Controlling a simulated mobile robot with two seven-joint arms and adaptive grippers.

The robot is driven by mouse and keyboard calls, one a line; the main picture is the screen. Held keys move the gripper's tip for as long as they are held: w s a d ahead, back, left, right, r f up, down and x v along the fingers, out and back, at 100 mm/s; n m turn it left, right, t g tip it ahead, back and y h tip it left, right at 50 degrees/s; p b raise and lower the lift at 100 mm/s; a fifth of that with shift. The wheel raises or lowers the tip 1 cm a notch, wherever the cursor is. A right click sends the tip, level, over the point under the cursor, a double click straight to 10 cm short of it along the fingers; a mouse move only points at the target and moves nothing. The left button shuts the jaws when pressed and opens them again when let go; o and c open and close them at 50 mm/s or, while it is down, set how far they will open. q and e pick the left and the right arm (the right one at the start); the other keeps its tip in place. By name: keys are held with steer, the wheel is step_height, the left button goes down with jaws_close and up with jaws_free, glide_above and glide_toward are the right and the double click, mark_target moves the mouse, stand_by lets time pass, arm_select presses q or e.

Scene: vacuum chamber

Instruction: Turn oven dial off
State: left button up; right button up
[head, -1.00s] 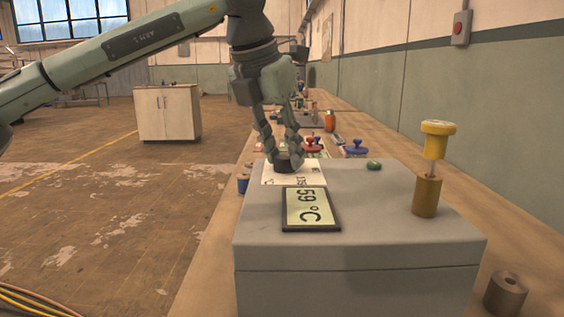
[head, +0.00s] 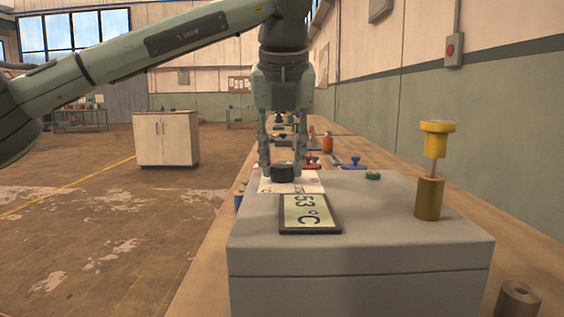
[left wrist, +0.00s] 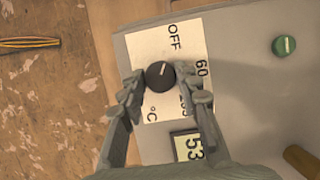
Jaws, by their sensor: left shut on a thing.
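The black oven dial (head: 281,171) sits on a white label plate (head: 312,187) on top of the grey oven box (head: 370,257). My left gripper (head: 283,172) points straight down with a finger on each side of the dial, shut on it. In the left wrist view the dial (left wrist: 160,75) shows a white mark pointing up and slightly right, between the printed OFF (left wrist: 175,36) and 60 (left wrist: 202,68). The display (head: 309,214) reads 53 °C. My right gripper is not in view.
A green button (head: 373,175) and a yellow-topped valve (head: 435,150) stand on the box to the right of the dial. A brown cylinder (head: 518,299) is on the bench at the front right. Stamp-like tools lie behind the box.

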arm_select(q)
steer(key=shift+r, duration=0.1)
stand_by(0.3)
steer(key=o, duration=1.2)
steer(key=shift+c, duration=0.2)
steer(key=v, duration=1.2)
